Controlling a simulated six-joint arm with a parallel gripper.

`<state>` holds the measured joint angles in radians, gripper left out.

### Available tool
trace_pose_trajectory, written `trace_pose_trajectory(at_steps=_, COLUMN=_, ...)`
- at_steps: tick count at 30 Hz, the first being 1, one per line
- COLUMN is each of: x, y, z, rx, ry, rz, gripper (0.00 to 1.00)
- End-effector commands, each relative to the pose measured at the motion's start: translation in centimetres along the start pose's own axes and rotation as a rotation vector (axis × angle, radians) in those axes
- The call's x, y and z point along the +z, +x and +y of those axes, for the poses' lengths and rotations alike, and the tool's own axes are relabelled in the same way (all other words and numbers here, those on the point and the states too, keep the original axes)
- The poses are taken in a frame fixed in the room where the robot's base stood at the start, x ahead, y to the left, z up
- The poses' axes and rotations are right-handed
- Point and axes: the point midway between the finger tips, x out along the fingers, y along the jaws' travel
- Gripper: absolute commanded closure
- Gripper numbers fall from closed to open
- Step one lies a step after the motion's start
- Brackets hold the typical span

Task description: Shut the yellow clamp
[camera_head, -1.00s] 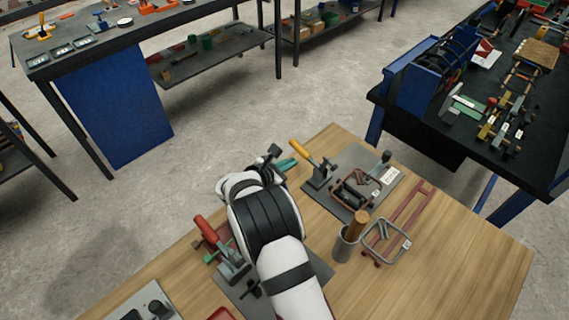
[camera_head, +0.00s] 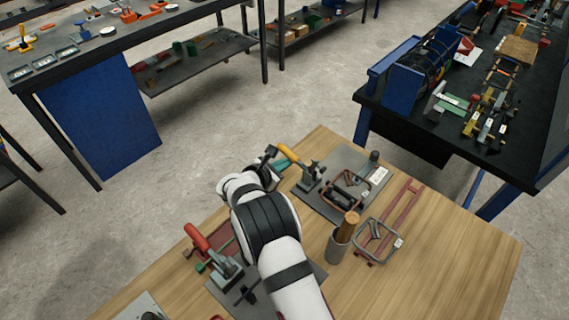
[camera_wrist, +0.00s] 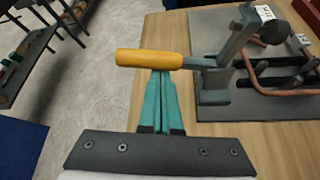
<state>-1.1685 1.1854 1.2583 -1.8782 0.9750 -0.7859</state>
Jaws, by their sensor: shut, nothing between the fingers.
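The yellow clamp has a yellow handle (camera_head: 289,153) and a grey metal body (camera_head: 311,177), mounted on a dark plate (camera_head: 335,205). In the wrist view its handle (camera_wrist: 148,59) points out to the left, roughly level, and its grey body (camera_wrist: 214,82) stands to the right. A grey arm rises from the body toward the upper right. My gripper (camera_wrist: 162,74) has teal fingers pressed together with nothing between them. The fingertips are at the handle's near side, around its middle; I cannot tell whether they touch it. In the head view my gripper (camera_head: 283,163) is just beside the handle.
A small brown rebar frame (camera_head: 347,190) lies on the plate right of the clamp. A cup (camera_head: 338,244) with a wooden-handled tool and another frame (camera_head: 378,240) stand nearer. A red-handled clamp (camera_head: 197,238) is left of my arm. The table's right part is bare.

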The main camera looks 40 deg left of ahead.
Motion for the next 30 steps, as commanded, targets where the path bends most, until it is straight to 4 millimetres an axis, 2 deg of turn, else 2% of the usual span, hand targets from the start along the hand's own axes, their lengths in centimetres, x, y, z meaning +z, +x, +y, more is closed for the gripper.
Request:
trace_pose_trajectory(at_steps=22, x=1.4, y=-0.8, z=0.0, rx=0.002, ry=0.005, rz=-0.002, gripper=1.0)
trace_pose_trajectory(at_steps=30, x=2.7, y=-1.6, z=-0.4, rx=0.123, ry=0.208, rz=-0.001, gripper=1.0)
